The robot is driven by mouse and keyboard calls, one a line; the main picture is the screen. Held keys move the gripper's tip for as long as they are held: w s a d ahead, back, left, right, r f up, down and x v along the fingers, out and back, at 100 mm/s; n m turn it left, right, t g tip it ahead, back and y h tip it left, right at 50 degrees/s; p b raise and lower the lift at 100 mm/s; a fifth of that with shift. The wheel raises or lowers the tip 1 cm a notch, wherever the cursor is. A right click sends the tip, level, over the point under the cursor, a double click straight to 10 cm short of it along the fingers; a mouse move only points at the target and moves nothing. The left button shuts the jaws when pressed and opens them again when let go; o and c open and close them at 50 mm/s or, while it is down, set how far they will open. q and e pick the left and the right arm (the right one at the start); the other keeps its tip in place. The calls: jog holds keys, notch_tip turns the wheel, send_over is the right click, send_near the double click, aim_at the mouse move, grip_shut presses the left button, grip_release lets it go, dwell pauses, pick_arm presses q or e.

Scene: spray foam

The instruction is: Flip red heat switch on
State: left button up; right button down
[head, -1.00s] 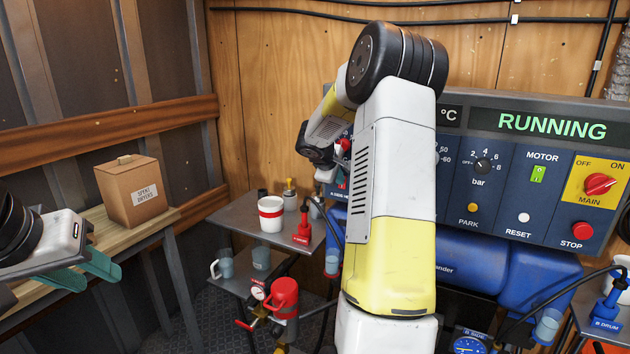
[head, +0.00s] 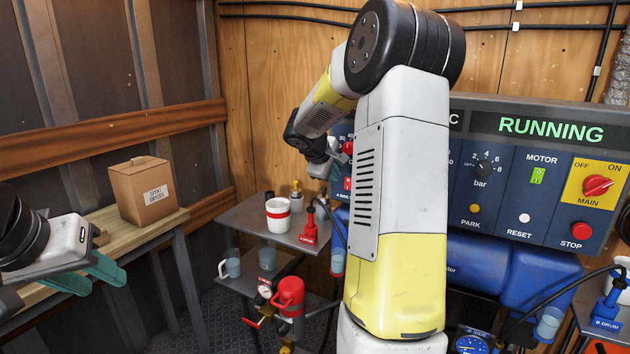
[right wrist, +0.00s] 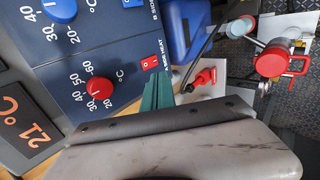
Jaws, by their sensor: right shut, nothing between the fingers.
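The red heat switch (right wrist: 151,64) is a small red rocker on the blue panel, beside a red temperature knob (right wrist: 98,89) in the right wrist view. A sliver of the switch also shows in the head view (head: 347,184), left of my right arm. My right gripper (right wrist: 158,93) has teal fingers, shut and empty, with their tips close to the switch; I cannot tell whether they touch it. In the head view my right arm hides most of this part of the panel. My left gripper (head: 105,282) is open and empty at the left, near the wooden bench.
A cardboard box (head: 140,192) sits on the bench (head: 110,220). A metal shelf (head: 245,225) holds a white cup (head: 277,214) and a red pump fitting (head: 309,228). On the right panel are a red main switch (head: 597,186) and a stop button (head: 581,230).

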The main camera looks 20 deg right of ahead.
jog(key=v, duration=0.3)
jog(key=shift+s+a+r, duration=0.15)
jog(key=shift+s+a, duration=0.05)
jog(key=shift+a+f, duration=0.1)
jog(key=shift+f, duration=0.65)
